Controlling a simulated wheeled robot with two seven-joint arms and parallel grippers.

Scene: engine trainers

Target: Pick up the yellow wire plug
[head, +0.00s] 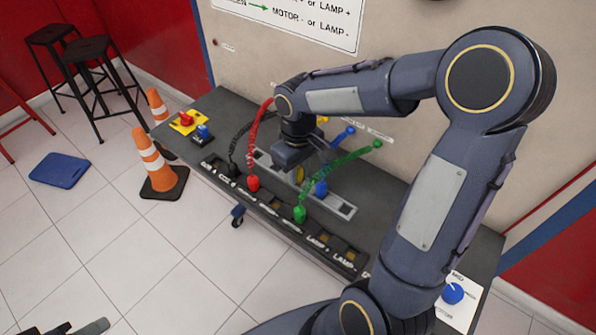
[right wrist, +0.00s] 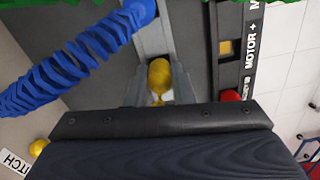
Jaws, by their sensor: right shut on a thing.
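The yellow wire plug (head: 299,175) is at the slotted metal strip on the bench, partly hidden by my right arm in the head view. My right gripper (head: 308,168) points down over it. In the right wrist view the yellow plug (right wrist: 159,76) sits between the two grey fingers, and the gripper (right wrist: 158,88) is shut on it. Whether the plug is lifted off the strip I cannot tell. A yellow end (head: 322,120) shows behind the arm. Dark parts at the bottom left edge (head: 88,328) may be my left gripper; its jaws cannot be made out.
Blue (head: 321,187), green (head: 300,213), red (head: 253,182) and black (head: 233,169) plugs with coiled wires stand close by. The bench (head: 225,110) also carries a yellow block with a red knob (head: 187,119). Cones (head: 160,165) and stools (head: 90,55) stand left.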

